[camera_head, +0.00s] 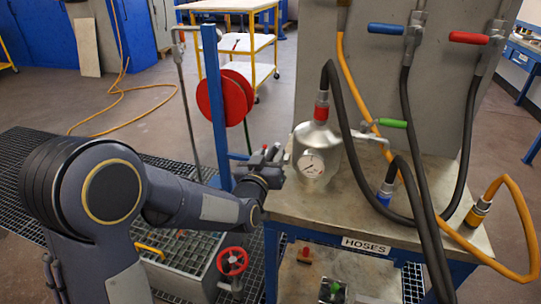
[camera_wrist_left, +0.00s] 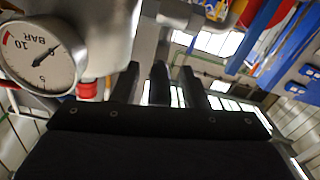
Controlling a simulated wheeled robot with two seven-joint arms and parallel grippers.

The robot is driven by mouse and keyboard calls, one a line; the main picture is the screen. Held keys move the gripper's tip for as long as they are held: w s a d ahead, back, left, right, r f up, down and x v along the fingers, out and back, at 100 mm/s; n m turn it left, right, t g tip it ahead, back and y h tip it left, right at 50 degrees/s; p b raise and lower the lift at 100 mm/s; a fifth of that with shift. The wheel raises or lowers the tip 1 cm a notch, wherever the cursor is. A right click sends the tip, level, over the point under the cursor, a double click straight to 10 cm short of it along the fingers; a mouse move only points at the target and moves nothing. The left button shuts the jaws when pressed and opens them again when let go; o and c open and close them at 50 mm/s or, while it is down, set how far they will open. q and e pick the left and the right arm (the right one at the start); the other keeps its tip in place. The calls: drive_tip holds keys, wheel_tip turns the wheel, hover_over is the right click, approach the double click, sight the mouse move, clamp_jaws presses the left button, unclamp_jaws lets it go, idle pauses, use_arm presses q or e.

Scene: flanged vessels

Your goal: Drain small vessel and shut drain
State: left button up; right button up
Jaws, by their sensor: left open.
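The small vessel (camera_head: 318,145) is a silvery metal tank standing on the bench marked HOSES. A round white pressure gauge (camera_head: 311,164) faces forward on it; the gauge fills the left of the left wrist view (camera_wrist_left: 38,52), marked BAR. A black hose with a red collar (camera_head: 321,108) joins its top. A green-handled valve (camera_head: 392,123) sits on a pipe at its right. My left gripper (camera_head: 266,158) is open and empty, just left of the vessel; its dark fingers show in the left wrist view (camera_wrist_left: 176,80). I cannot make out the vessel's drain. My right gripper is out of view.
A red handwheel (camera_head: 232,262) stands beside a grated tank (camera_head: 180,250) at lower left. A blue post with a red hose reel (camera_head: 225,98) stands behind my left arm.

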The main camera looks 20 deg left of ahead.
use_arm(q)
drive_tip(key=shift+w, duration=0.3)
clamp_jaws()
